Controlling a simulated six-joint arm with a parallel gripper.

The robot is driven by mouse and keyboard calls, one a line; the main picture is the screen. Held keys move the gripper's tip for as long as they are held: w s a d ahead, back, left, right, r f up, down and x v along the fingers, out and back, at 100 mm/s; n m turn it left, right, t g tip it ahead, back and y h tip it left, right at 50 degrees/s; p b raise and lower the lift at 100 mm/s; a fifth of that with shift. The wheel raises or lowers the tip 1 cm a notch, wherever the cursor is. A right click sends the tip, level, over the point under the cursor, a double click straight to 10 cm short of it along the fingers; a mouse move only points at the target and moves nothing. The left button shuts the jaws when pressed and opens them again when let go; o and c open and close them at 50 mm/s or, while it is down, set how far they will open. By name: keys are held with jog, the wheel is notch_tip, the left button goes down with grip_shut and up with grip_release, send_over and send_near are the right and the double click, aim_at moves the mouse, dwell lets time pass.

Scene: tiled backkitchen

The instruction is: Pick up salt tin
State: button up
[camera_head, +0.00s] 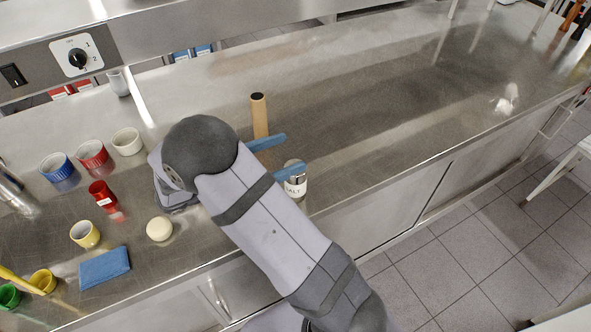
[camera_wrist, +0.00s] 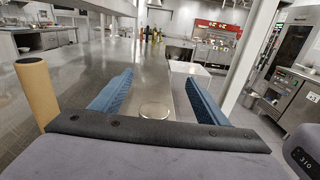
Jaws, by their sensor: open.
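The salt tin (camera_head: 296,187) is a small pale upright tin with a dark-lettered label and metallic top, standing near the front edge of the steel counter. My gripper (camera_head: 293,150) has two blue fingers, spread apart and pointing right. The nearer finger crosses in front of the tin's upper part and hides a band of it. In the wrist view, the tin's round lid (camera_wrist: 154,111) shows between the open fingers of my gripper (camera_wrist: 160,78), with a gap on each side. I cannot tell if either finger touches it.
A tan cylinder (camera_head: 259,115) stands just beyond the farther finger and shows left in the wrist view (camera_wrist: 37,92). Left of my arm are a cream round object (camera_head: 159,229), a red tin (camera_head: 102,195), several cups and a blue cloth (camera_head: 105,268). The counter to the right is mostly clear.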

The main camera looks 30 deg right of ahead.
jog(key=shift+w, duration=0.1)
notch_tip(320, 180, down, 8)
jog(key=r+p, duration=0.1)
jog(key=p, duration=0.1)
jog(key=d+f+p, duration=0.1)
jog(key=d+p, duration=0.2)
jog(key=d, duration=0.4)
jog(key=shift+d, duration=0.25)
dwell(0.4)
jog(key=c, duration=1.4)
jog(key=shift+r, duration=0.2)
notch_tip(320, 180, up, 10)
jog(key=b, duration=0.2)
